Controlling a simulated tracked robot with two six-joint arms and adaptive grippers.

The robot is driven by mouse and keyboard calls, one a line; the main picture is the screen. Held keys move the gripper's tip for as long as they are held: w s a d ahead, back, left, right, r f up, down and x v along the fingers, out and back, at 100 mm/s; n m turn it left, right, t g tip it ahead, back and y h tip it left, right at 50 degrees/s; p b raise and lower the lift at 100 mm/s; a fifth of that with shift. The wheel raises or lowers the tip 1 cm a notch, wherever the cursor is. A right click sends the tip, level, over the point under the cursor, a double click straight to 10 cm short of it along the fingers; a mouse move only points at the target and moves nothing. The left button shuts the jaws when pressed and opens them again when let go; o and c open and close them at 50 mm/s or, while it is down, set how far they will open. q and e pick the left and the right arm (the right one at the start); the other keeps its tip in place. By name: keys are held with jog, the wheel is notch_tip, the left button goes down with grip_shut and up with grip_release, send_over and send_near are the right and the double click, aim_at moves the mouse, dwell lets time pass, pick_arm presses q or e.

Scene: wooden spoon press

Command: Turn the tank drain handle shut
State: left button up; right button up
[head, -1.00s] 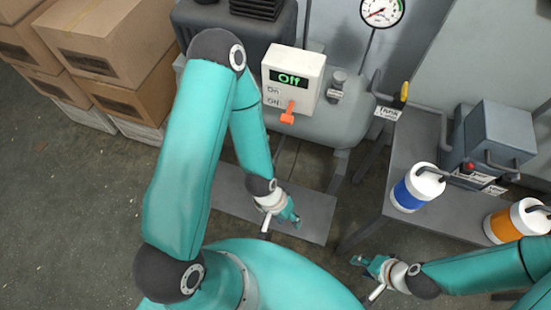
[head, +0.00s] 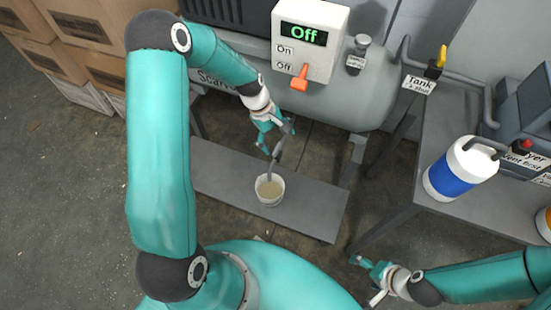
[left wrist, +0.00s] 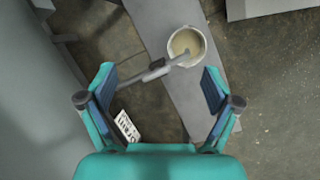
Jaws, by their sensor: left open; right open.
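The grey drain pipe (head: 279,152) reaches down from under the tank (head: 345,108) to a white bucket (head: 270,201) holding cloudy liquid. My left gripper (head: 275,136) is at the pipe's upper part, below the tank. In the left wrist view the pipe (left wrist: 176,60) passes between the fingertips of the open left gripper (left wrist: 158,75), with gaps on both sides. A darker piece on the pipe, perhaps the drain handle (left wrist: 155,70), lies between them. A white "Drain" label (left wrist: 127,126) hangs near the left finger. My right gripper (head: 364,277) is open and empty at the lower right.
The control box (head: 308,42) reads "Off", with an orange lever (head: 300,80). A yellow-handled valve (head: 441,58) has a tank label (head: 419,85). A blue-banded container (head: 455,172) stands on the right table. The bucket rests on a low grey board (head: 318,207).

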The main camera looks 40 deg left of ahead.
aim_at(276, 147)
pick_arm(q)
jog(key=w+a+r+n+b, duration=0.2)
jog(key=a+n+b, duration=0.35)
jog(key=a, duration=0.45)
jog(key=shift+n, duration=0.25)
jog(key=b+x, duration=0.1)
jog(key=x, duration=0.4)
jog(key=b+x, duration=0.1)
jog(key=x, duration=0.4)
jog(key=d+b+x, duration=0.1)
jog(key=x, duration=0.5)
jog(key=shift+w+d+r+b, duration=0.1)
jog(key=shift+w+r+b, duration=0.15)
jog(key=shift+b, duration=0.1)
pick_arm(e)
notch_tip(276, 147, down, 12)
jog(key=shift+r, duration=0.15)
pick_arm(q)
jog(key=c, duration=1.1)
jog(key=shift+c, duration=0.2)
